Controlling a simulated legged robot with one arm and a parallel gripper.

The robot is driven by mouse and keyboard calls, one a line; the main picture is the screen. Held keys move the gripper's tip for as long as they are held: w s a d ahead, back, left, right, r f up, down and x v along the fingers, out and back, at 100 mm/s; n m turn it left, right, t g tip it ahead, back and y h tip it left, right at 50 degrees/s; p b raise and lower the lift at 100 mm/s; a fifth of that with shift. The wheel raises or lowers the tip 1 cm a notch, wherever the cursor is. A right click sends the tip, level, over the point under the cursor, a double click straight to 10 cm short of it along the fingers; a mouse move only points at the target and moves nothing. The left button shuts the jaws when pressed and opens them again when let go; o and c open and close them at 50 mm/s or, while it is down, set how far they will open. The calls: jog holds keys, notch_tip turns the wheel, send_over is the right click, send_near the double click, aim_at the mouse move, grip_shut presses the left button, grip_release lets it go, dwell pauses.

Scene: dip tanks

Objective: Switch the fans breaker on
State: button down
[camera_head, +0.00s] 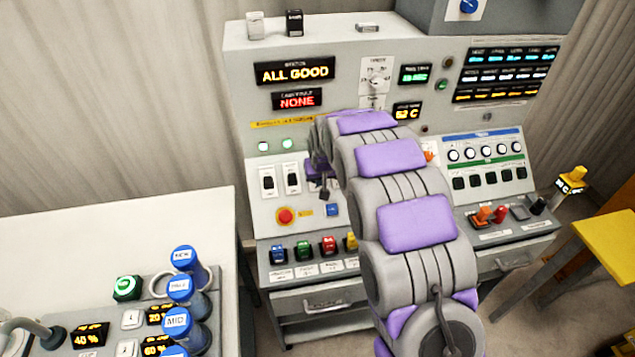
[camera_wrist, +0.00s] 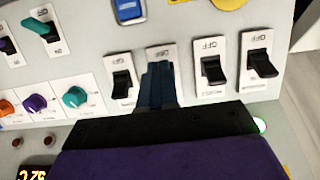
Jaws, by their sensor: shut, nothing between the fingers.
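A row of breakers with black levers on white plates is on the grey panel. In the wrist view I see one breaker (camera_wrist: 122,80) left of my gripper (camera_wrist: 157,85) and two breakers on its right, a nearer one (camera_wrist: 211,72) and a farther one (camera_wrist: 259,62). A further plate (camera_wrist: 160,52) is mostly covered by my shut, empty fingers, which are in front of it; I cannot tell if they touch its lever. In the head view two breakers (camera_head: 268,181) (camera_head: 292,178) show left of my gripper (camera_head: 323,188). I cannot read which breaker is for the fans.
A red emergency button (camera_head: 285,216) and a blue button (camera_head: 332,210) sit below the breakers. Displays read "ALL GOOD" (camera_head: 295,71) and "NONE" (camera_head: 297,101). My arm hides the panel's middle.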

jog(key=shift+f, duration=0.25)
jog(key=shift+a+f, duration=0.15)
jog(key=shift+f, duration=0.15)
jog(key=shift+f, duration=0.35)
jog(key=shift+f, duration=0.7)
